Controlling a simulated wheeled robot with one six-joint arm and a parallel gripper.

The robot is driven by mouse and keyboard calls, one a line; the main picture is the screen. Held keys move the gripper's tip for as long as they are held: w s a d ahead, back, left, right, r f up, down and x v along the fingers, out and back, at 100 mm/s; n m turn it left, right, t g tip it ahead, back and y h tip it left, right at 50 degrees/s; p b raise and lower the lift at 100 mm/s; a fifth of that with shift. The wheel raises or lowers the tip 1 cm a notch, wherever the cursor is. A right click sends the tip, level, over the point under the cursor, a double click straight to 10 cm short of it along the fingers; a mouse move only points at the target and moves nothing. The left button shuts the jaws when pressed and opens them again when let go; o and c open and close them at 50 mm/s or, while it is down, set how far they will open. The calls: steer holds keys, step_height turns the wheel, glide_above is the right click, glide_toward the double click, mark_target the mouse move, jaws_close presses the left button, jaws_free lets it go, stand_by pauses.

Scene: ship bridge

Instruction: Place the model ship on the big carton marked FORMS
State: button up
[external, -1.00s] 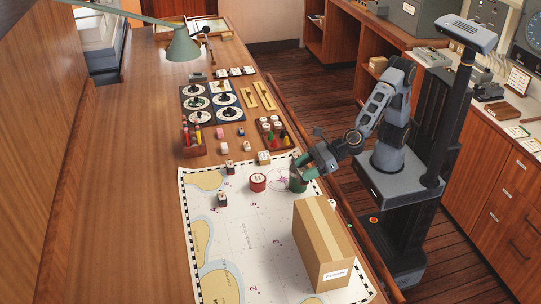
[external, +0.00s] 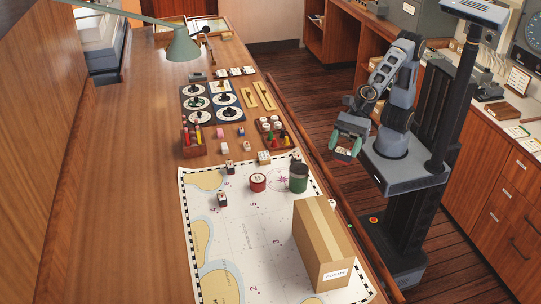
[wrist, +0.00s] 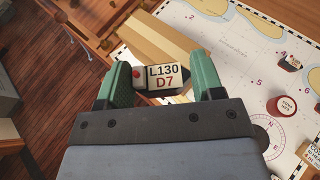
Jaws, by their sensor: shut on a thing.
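My gripper (external: 350,142) is shut on a small model ship (wrist: 162,77), held between its green fingers. The ship's pale top reads L130 D7, with a red spot at one end and a dark tip at the other. In the external view the held ship (external: 342,153) is small, off the table's right edge, near my base. The big brown carton (external: 308,245) stands on the chart at the table's near right, its label small and hard to read. Its top looks bare. In the wrist view the carton (wrist: 150,40) lies beyond the ship, partly hidden.
A green can (external: 298,180) and a red can (external: 258,183) stand on the chart (external: 245,235) behind the carton. Other small ships (external: 222,200) stand around the chart. The table's raised right edge (external: 318,160) lies between my gripper and the chart.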

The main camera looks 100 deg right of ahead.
steer(key=w+a+f+b, duration=0.1)
steer(key=w+a+f, duration=0.1)
steer(key=w, duration=0.1)
steer(key=w+a+f+b, duration=0.1)
steer(key=w+a+f, duration=0.1)
steer(key=f, duration=0.1)
steer(key=w+a+f+b, duration=0.1)
steer(key=w+a+f, duration=0.1)
steer(key=w+f, duration=0.1)
steer(key=shift+w+b, duration=0.35)
steer(key=shift+b, duration=0.05)
steer(key=shift+w+a+f+b, duration=0.1)
steer(key=shift+w+f+b, duration=0.1)
steer(key=shift+f+b, duration=0.7)
steer(key=shift+w+a+f+b, duration=0.15)
steer(key=shift+f+b, duration=0.45)
steer(key=shift+f, duration=0.45)
steer(key=shift+d+f, duration=0.1)
steer(key=shift+f, duration=0.15)
steer(key=o, duration=0.9)
steer(key=shift+r, duration=0.3)
steer(key=v, duration=1.2)
steer(key=shift+p, duration=0.35)
